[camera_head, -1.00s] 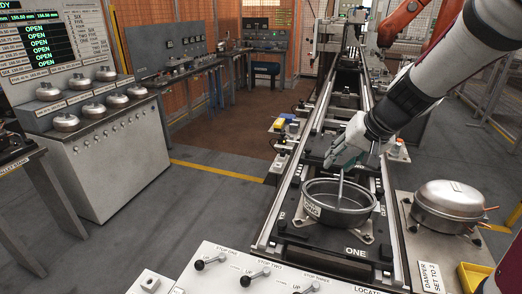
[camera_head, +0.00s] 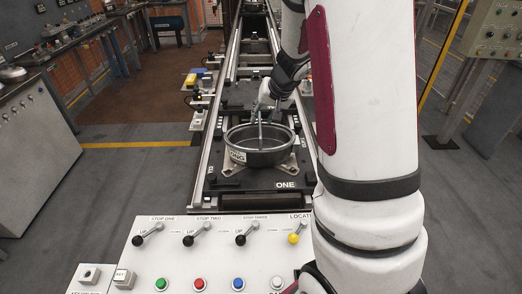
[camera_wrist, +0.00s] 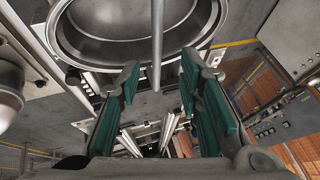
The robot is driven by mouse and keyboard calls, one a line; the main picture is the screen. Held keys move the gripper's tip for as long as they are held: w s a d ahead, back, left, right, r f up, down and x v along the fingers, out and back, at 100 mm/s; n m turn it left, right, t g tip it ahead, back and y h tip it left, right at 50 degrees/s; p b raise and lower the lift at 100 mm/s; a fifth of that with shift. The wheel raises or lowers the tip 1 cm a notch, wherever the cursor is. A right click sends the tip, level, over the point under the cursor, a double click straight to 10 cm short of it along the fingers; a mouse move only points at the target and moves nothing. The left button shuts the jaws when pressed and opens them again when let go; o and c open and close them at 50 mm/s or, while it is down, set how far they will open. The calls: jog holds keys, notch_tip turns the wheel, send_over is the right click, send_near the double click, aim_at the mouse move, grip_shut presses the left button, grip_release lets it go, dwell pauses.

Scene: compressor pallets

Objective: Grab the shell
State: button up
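The shell (camera_head: 262,158) is an open, round, grey metal bowl with a white tag on its left side. It sits upright on the dark pallet marked ONE (camera_head: 225,185). A thin upright rod (camera_head: 261,132) shows at the shell. My gripper (camera_head: 264,100) is over the shell's far side. In the wrist view the shell (camera_wrist: 75,45) fills the top, and the two green-padded fingers of my gripper (camera_wrist: 158,80) are spread with a gap between them. The rod (camera_wrist: 157,40) shows in that gap; I cannot tell whether anything touches.
Conveyor rails (camera_head: 203,140) run along both sides of the pallet. A white control panel (camera_head: 190,250) with levers and coloured buttons stands in front. My arm covers much of the right side. A domed metal part (camera_wrist: 8,90) shows at the wrist view's left edge. Grey floor lies left.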

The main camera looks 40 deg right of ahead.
aim_at(260, 122)
jog(key=x, duration=0.5)
jog(key=shift+s+f, duration=0.15)
jog(key=shift+f, duration=0.05)
grip_shut()
jog(key=shift+d+r, duration=0.1)
jog(key=shift+r, duration=0.05)
